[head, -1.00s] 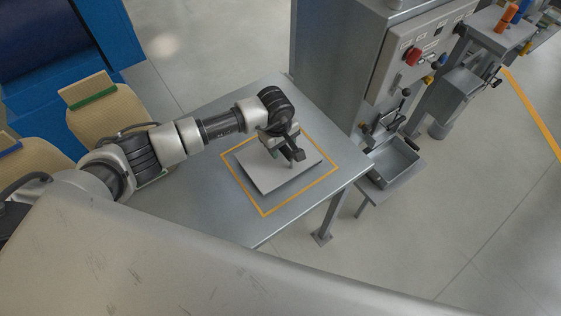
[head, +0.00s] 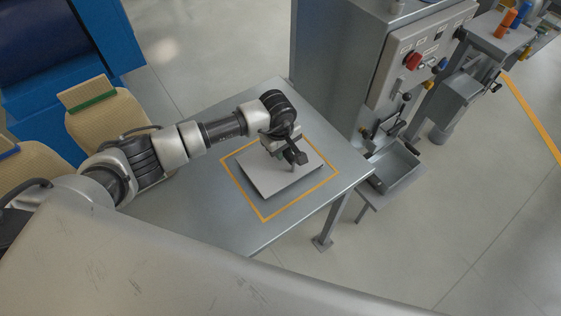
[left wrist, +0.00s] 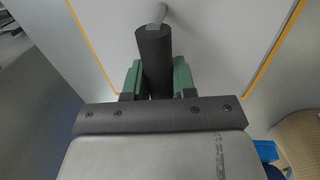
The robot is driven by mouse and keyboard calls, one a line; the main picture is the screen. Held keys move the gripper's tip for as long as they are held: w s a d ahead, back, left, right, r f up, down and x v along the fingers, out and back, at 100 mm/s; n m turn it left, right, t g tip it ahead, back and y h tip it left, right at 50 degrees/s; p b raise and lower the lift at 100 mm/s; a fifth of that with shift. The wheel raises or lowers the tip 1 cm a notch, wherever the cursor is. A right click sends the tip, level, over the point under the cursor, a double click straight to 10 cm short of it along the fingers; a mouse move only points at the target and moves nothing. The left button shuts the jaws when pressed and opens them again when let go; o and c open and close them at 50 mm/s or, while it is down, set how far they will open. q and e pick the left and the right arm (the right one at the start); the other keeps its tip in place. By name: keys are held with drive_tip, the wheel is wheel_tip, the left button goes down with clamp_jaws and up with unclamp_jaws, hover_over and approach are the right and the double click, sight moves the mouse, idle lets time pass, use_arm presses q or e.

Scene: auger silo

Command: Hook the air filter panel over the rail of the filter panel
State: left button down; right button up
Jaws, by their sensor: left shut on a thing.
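The air filter panel (head: 268,182) is a flat, light grey square at the table, inside an orange outline. A dark strip shows under its near edge; I cannot tell whether it rests on the table or hangs just above it. My left gripper (head: 284,150) is over the panel's far right part. In the left wrist view its green fingers (left wrist: 157,78) are shut on a dark round grip (left wrist: 154,55) that stands over the panel. The rail of the filter panel cannot be made out in these views. My right gripper is not in view.
The grey metal table (head: 220,215) is otherwise clear. A grey cabinet with a control box (head: 420,50) stands at its far right, beside a metal tray (head: 395,168). Tan sacks (head: 108,115) stand left of the table. Open floor (head: 470,215) lies to the right.

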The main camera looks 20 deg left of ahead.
use_arm(q)
drive_tip(key=shift+w+d+b, duration=0.7)
drive_tip(key=shift+w+b, duration=0.05)
drive_tip(key=shift+b, duration=0.15)
drive_tip(key=shift+w+r+p, duration=0.15)
drive_tip(key=shift+r+p, duration=0.3)
drive_tip(key=shift+r, duration=0.1)
drive_tip(key=shift+r+p, duration=0.95)
drive_tip(key=shift+r, duration=1.05)
wheel_tip(320, 180, up, 5)
drive_tip(key=shift+w+d+f+p, duration=0.1)
drive_tip(key=shift+p, duration=0.95)
